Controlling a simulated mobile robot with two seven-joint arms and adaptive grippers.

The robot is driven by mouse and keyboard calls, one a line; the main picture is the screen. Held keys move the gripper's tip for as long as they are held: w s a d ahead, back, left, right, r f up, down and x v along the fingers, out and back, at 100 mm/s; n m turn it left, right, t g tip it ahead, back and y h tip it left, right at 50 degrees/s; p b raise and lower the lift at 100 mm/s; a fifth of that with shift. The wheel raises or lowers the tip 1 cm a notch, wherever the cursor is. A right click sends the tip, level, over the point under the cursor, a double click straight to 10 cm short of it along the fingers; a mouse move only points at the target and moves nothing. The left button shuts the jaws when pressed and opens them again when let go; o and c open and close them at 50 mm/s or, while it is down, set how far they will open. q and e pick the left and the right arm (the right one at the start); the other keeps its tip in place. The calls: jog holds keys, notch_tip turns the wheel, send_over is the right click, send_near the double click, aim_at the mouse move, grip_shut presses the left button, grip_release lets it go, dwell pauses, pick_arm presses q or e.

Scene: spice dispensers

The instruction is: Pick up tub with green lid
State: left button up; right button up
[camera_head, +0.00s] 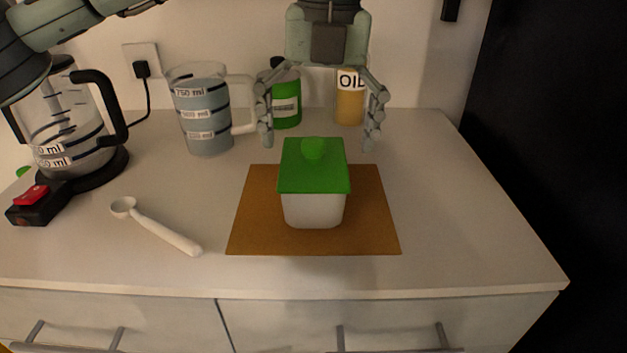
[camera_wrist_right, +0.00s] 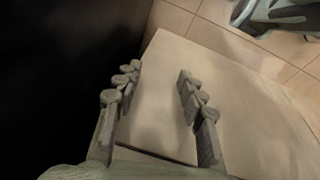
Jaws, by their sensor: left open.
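The tub (camera_head: 314,209) is white with a green lid (camera_head: 314,178) that has a round green knob. It stands upright on a brown mat (camera_head: 368,228) in the middle of the counter. In the head view my left gripper (camera_head: 320,142) points down, open, with its fingers spread wider than the lid. Its fingertips appear level with the knob at the lid's far edge, one on each side. I cannot tell its exact height, and no contact shows. My right gripper (camera_wrist_right: 158,80) shows in the right wrist view with fingers apart and nothing between them.
A measuring jug (camera_head: 205,112), a green bottle (camera_head: 287,103) and an oil jar (camera_head: 350,105) stand behind the tub. A kettle (camera_head: 70,130) on its base and a white scoop (camera_head: 155,226) are at left. The counter right of the mat is clear.

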aim_at(314, 161)
pick_arm(q)
jog(key=f, duration=0.3)
jog(key=f+p, duration=0.1)
jog(key=f, duration=0.1)
jog(key=shift+a+f, duration=0.1)
jog(key=shift+a, duration=0.2)
pick_arm(e)
jog(key=f, duration=0.1)
jog(key=s+f, duration=0.1)
jog(key=s+d+f, duration=0.1)
jog(key=shift+f, duration=0.4)
pick_arm(q)
jog(key=shift+c, duration=0.5)
jog(key=c, duration=1.8)
jog(key=shift+c, duration=0.2)
